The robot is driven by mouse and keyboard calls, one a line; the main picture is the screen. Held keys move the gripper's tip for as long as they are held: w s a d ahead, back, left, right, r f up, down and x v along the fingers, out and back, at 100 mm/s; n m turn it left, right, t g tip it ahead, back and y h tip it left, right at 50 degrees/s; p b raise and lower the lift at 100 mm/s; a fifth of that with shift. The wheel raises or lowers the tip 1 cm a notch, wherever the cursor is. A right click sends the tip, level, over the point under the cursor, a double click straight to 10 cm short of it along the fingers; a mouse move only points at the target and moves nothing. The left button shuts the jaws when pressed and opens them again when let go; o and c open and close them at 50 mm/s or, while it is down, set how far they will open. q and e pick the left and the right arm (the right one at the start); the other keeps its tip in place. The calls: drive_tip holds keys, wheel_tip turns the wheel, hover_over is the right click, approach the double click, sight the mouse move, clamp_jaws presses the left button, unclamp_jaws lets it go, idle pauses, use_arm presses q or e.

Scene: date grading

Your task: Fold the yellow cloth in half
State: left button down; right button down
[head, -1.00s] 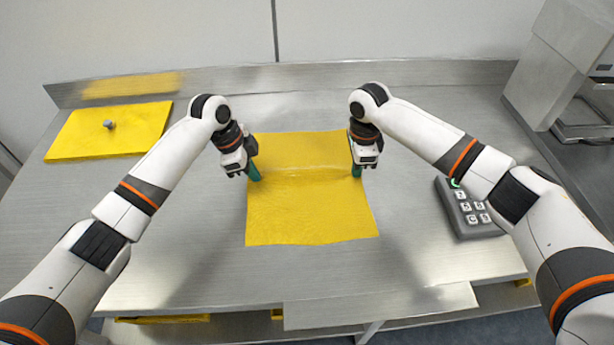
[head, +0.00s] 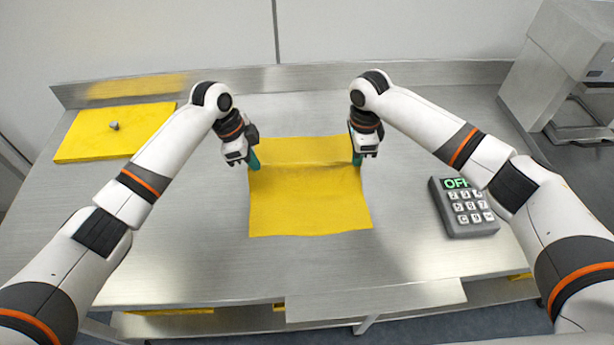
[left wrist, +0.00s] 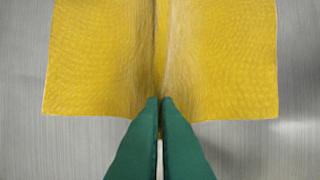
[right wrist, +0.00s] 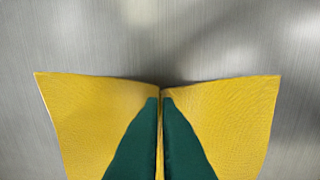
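The yellow cloth (head: 308,205) lies on the steel table in front of me, with a raised ridge running across it between my grippers. My left gripper (head: 254,163) is at the cloth's left edge. In the left wrist view its green fingers (left wrist: 160,100) are closed together on a pinched fold of the cloth (left wrist: 100,60). My right gripper (head: 357,159) is at the right edge. In the right wrist view its green fingers (right wrist: 160,98) are closed on the cloth (right wrist: 90,110). Part of the cloth lies flat behind the ridge, part in front.
A yellow board (head: 85,140) with a grey knob stands at the back left. A keypad device (head: 468,218) reading "OFF" is to the right. A grey machine (head: 570,70) stands at the back right. The table in front of the cloth is clear.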

use_arm(q)
wheel_tip(320, 180, up, 18)
drive_tip(key=y+p, duration=0.3)
drive_tip(key=p, duration=1.2)
drive_tip(key=shift+d+f+p, duration=0.15)
drive_tip(key=shift+d+p, duration=0.2)
drive_tip(key=shift+d, duration=0.1)
drive_tip(key=shift+f, duration=0.1)
